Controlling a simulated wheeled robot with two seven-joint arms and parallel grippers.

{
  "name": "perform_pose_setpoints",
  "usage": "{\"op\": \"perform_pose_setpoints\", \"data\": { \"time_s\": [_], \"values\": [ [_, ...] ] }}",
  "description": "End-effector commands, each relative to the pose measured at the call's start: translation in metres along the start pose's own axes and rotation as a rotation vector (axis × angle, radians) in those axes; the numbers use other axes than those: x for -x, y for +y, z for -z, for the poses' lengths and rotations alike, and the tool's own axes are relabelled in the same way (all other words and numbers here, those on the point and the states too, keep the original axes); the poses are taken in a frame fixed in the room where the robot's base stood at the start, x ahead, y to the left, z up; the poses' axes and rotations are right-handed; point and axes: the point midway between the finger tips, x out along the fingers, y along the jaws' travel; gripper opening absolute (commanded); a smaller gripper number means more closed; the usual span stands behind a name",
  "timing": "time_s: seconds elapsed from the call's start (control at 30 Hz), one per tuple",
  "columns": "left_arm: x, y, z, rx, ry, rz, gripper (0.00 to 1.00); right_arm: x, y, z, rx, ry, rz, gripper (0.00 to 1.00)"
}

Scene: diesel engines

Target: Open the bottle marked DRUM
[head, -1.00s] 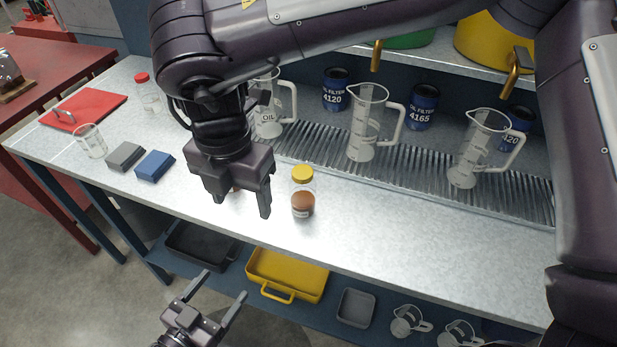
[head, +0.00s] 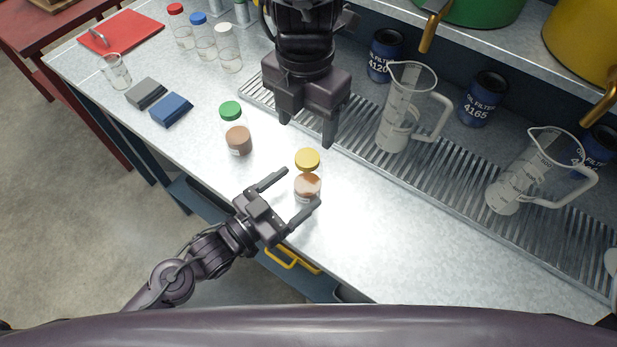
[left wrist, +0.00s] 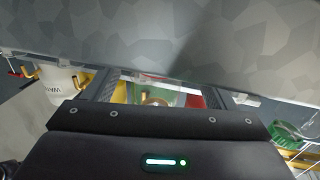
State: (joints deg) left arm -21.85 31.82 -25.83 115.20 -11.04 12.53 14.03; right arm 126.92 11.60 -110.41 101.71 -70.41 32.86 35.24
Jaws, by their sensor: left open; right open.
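A clear bottle with a yellow cap (head: 307,159) and brown contents stands upright on the bench; its label is too small to read. A similar bottle with a green cap (head: 231,111) stands to its left. I cannot tell which is marked DRUM. My left gripper (head: 301,188) is open, its fingertips at the lower part of the yellow-capped bottle, one on each side; contact is unclear. In the left wrist view, part of a clear object shows between the open fingers (left wrist: 156,92). My right gripper (head: 306,124) is open and empty, pointing down just behind the yellow cap.
Bottles with red (head: 176,9), blue (head: 199,19) and white (head: 224,29) caps stand at the back left. A blue block (head: 171,109) and grey block (head: 146,93) lie at the left. Measuring jugs (head: 405,110) stand on the ridged grate to the right. The front right bench is clear.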

Motion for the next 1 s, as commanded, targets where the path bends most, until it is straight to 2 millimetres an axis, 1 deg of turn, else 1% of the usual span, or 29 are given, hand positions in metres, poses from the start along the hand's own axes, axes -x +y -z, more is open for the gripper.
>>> {"op": "perform_pose_setpoints", "data": {
  "time_s": [0.03,0.1,0.23,0.37,0.57,0.6,1.0],
  "values": [
    [-0.009,0.0,0.002,0.0,0.005,-0.001,0.78,0.0,0.0,0.0,0.0,0.0,0.0,0.64],
    [-0.018,-0.001,0.001,0.001,0.004,0.001,0.78,0.0,0.0,0.0,-0.001,0.0,0.0,0.64],
    [-0.029,0.0,0.001,0.001,0.002,0.0,0.78,0.0,0.0,0.0,-0.001,0.0,0.0,0.64],
    [-0.034,0.001,0.0,0.001,0.001,-0.001,0.78,0.0,0.0,0.0,-0.001,0.0,0.0,0.64],
    [-0.034,0.001,0.0,0.001,0.0,-0.001,0.78,0.0,0.0,0.0,-0.001,0.0,0.0,0.64],
    [-0.034,0.001,0.0,0.001,0.0,-0.001,0.77,0.0,0.0,0.0,-0.001,0.0,0.0,0.64],
    [-0.034,0.001,0.0,0.001,0.0,-0.001,0.24,0.0,0.0,0.0,-0.001,0.0,0.0,0.64]
  ]
}}
